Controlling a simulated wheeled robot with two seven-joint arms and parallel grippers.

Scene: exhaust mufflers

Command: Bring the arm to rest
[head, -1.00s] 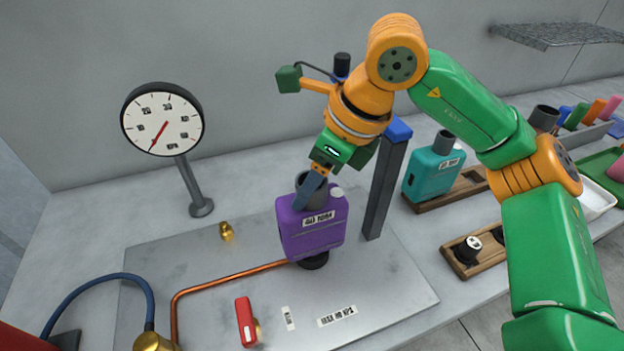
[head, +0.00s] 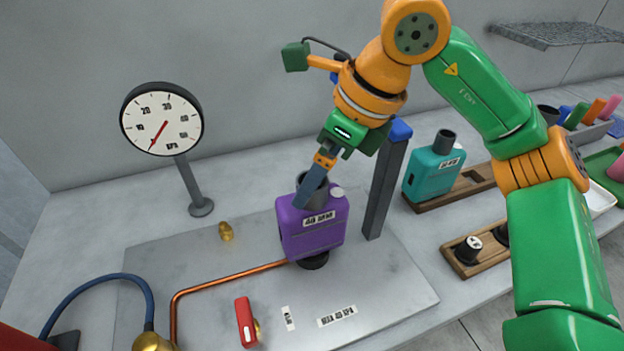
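My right gripper (head: 310,196) points down at the dark neck of a purple muffler (head: 312,238). One long grey-blue finger shows, its tip overlapping the neck; the other finger is not distinguishable, so the opening between them cannot be judged. The purple muffler stands upright on a dark round seat at the end of a copper pipe, on a grey metal plate (head: 385,290). My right arm, green and orange, reaches in from the right. My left gripper is not in view.
A dark post with a blue cap (head: 385,185) stands close right of the muffler. A dial gauge (head: 162,120) stands back left. A red valve handle (head: 245,322) is in front. A teal muffler (head: 434,170) stands in a wooden rack to the right. A wire shelf (head: 555,35) hangs back right.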

